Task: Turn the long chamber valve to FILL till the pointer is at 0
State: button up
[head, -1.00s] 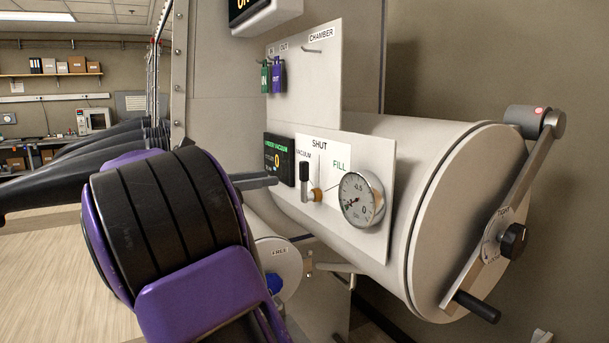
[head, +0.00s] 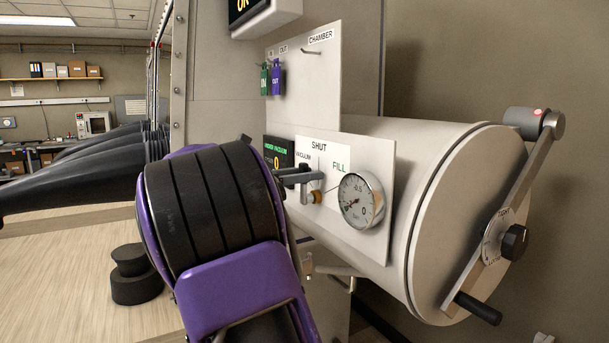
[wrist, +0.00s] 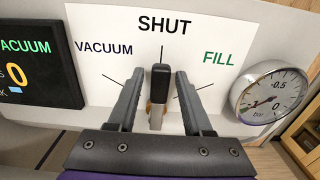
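The long chamber's valve handle (wrist: 160,84) is a black-tipped lever on a brass stem, pointing up at SHUT on the white panel (wrist: 215,30). In the wrist view my gripper (wrist: 157,78) is open, with one finger on each side of the handle and a gap on both sides. In the head view my gripper (head: 298,172) is at the valve and partly hides the handle. The round gauge (head: 361,200) is right of the valve. It also shows in the wrist view (wrist: 270,92); its needle points to the lower left, away from 0.
A black display (head: 279,152) left of the valve reads UNDER VACUUM. The long chamber (head: 420,150) with its lever-clamped round door is at the right. Green and purple tags (head: 277,77) hang above. Black gloves (head: 80,180) stick out at the left.

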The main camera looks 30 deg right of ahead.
grip_shut()
dwell(1.2)
